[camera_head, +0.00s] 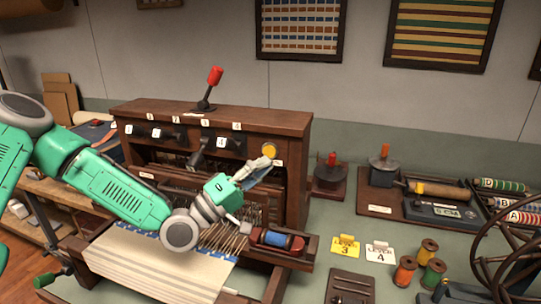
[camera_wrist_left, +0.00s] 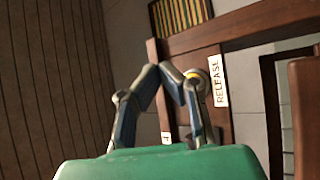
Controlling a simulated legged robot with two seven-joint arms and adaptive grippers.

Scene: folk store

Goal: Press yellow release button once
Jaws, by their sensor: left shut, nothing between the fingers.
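The round yellow release button (camera_head: 269,150) sits on the upper right of the wooden loom's front panel (camera_head: 292,134). My left gripper (camera_head: 268,162) is shut and empty, its fingertips just below the button in the head view. In the left wrist view the closed fingertips (camera_wrist_left: 168,72) point at the wooden panel. A small part of the button (camera_wrist_left: 194,74) shows behind the right finger, beside the white RELEASE label (camera_wrist_left: 218,82). Whether the fingers touch the button cannot be told. My right gripper is out of view.
A red-knobbed lever (camera_head: 213,82) stands on top of the loom. Several numbered switches line its front. A shuttle with red and blue thread (camera_head: 276,240) lies below the gripper. Spools (camera_head: 404,270), label cards (camera_head: 345,246) and a dark wheel (camera_head: 510,250) occupy the bench at right.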

